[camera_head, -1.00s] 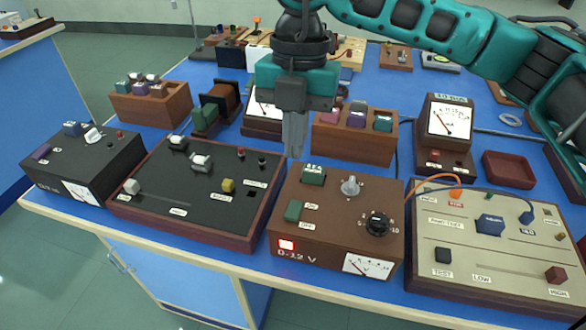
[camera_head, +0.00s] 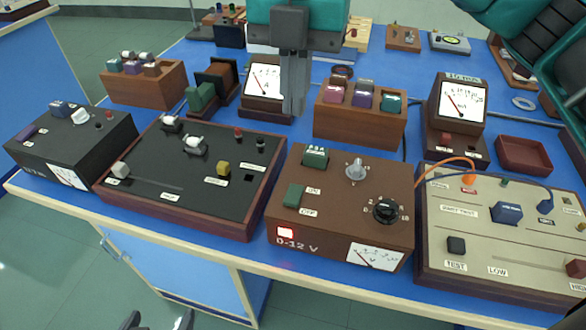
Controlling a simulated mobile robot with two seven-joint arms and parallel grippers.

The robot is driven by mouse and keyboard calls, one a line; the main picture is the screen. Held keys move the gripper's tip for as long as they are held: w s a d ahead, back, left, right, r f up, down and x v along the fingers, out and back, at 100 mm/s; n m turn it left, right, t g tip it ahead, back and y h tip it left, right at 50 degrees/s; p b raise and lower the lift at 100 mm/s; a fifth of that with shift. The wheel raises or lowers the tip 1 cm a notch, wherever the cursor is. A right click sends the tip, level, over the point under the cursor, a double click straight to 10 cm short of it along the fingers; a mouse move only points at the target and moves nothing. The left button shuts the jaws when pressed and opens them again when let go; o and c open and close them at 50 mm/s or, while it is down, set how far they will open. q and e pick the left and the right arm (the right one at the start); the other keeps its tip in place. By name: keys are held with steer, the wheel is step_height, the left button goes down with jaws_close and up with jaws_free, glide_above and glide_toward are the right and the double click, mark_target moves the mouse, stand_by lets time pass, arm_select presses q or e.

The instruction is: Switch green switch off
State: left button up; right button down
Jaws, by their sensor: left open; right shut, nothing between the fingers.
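The green switch (camera_head: 293,196) is on the sloping top of the brown power supply box (camera_head: 335,215), between an ON label above and an OFF label below. I cannot tell which way it is tilted. The red lamp (camera_head: 286,233) under it glows. My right gripper (camera_head: 293,112) is shut and empty, pointing down above the bench behind the brown box, apart from the switch. My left gripper (camera_head: 158,320) shows only its spread finger tips at the bottom edge, in front of the bench; it is open.
The black-topped box (camera_head: 205,170) stands left of the brown box and the beige panel (camera_head: 500,235) right, with orange and blue cables. A wooden block (camera_head: 360,127) with coloured terminals and a meter (camera_head: 265,82) stand behind. A red tray (camera_head: 523,154) is at right.

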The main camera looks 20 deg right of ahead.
arm_select(q)
steer(key=shift+w+d+r, duration=0.1)
steer(key=shift+w+r, duration=0.15)
steer(key=shift+r, duration=0.05)
arm_select(e)
steer(key=shift+s+r, duration=0.1)
steer(key=shift+s, duration=0.05)
steer(key=shift+a, duration=0.1)
steer(key=b, duration=0.1)
glide_toward(291, 198)
steer(key=f, duration=0.5)
steer(key=shift+s+a+f, duration=0.2)
steer(key=shift+s+f, duration=0.2)
arm_select(q)
steer(key=shift+w+d+f, duration=0.1)
steer(key=shift+d+f, duration=0.2)
arm_select(e)
steer(key=shift+f, duration=0.5)
